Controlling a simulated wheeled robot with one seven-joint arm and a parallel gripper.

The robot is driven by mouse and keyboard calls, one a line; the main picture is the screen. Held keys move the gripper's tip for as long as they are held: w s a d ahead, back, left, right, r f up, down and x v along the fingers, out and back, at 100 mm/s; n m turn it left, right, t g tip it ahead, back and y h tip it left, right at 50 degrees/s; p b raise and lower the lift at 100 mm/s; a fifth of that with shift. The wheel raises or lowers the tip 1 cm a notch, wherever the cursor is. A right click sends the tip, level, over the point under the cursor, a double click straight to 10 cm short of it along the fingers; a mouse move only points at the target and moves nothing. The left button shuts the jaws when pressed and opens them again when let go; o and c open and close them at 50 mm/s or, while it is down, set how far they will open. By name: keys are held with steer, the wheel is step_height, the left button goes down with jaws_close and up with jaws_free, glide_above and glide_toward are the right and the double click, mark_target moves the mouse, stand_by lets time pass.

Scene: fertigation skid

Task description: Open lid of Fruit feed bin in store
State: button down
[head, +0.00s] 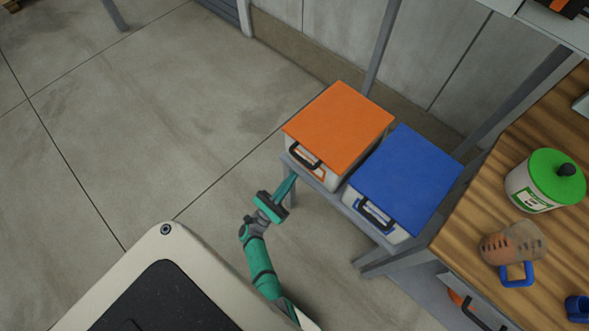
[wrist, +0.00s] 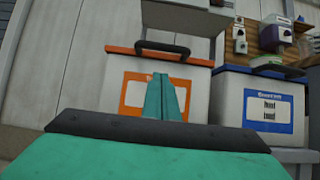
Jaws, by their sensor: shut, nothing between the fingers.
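Two white bins stand side by side on a low grey stand, one with an orange lid (head: 340,122) and one with a blue lid (head: 408,178). Both lids are shut. A black handle (head: 303,157) sits at the front edge of the orange lid; it also shows in the wrist view (wrist: 150,46). My gripper (head: 292,180) is shut and empty, in front of the orange-lidded bin and below its handle, apart from it. In the wrist view my fingers (wrist: 163,80) cover part of the bin's orange label (wrist: 136,92). I cannot read which bin is Fruit feed.
A grey post rises behind the bins near the wall. The concrete floor left of the bins is clear.

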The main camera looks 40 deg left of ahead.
steer(key=shift+w+d+r, duration=0.1)
steer(key=shift+w+r, duration=0.25)
steer(key=shift+r, duration=0.45)
steer(key=shift+w+a+r, duration=0.1)
steer(key=shift+w+r, duration=0.25)
steer(key=shift+r, duration=0.45)
steer(key=shift+w+d+r, duration=0.1)
steer(key=shift+w+r, duration=0.25)
steer(key=shift+r, duration=0.45)
steer(key=shift+r, duration=0.15)
